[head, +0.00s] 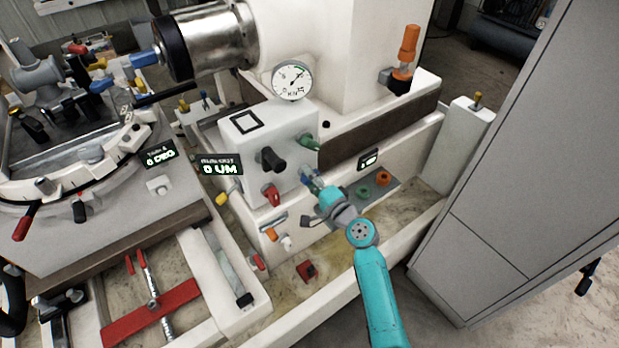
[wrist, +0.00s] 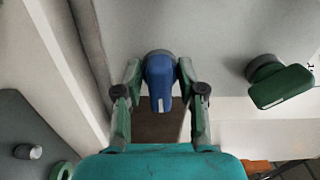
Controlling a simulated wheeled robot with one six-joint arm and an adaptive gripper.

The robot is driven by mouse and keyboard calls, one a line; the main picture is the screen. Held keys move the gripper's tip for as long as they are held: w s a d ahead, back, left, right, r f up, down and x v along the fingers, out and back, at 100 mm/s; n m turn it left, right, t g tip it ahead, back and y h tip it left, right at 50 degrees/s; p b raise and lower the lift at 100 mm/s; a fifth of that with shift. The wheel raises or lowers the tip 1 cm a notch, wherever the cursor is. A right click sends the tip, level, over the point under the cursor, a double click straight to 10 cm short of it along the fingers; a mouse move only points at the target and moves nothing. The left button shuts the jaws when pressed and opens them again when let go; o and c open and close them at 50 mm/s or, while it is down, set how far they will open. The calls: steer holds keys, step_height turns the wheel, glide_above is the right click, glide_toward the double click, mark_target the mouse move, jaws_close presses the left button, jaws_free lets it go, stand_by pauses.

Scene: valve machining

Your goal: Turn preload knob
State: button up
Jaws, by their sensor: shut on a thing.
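A blue knob (head: 305,171) sticks out from the right face of the white machine housing (head: 240,128). In the wrist view the blue knob (wrist: 160,78) stands between the two fingers, its flat grip pointing down the picture. My gripper (head: 313,184) is shut on this knob; it also shows in the wrist view (wrist: 159,85). A green knob (head: 309,142) sits on the same face, close by and untouched, and shows at the right of the wrist view (wrist: 281,87). I see no readable name on the blue knob. A round dial gauge marked KN (head: 292,80) stands above the housing.
A black knob (head: 272,158) and a red knob (head: 271,194) are on the housing's front. A display (head: 220,166) reads 0 UM. A grey plate (head: 345,206) with green and orange rings lies beside my gripper. A tall grey cabinet (head: 540,170) stands at right.

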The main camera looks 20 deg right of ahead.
steer(key=shift+f+n, duration=0.1)
steer(key=shift+n, duration=0.3)
steer(key=o, duration=0.8)
steer(key=shift+o, duration=0.2)
steer(key=v, duration=1.2)
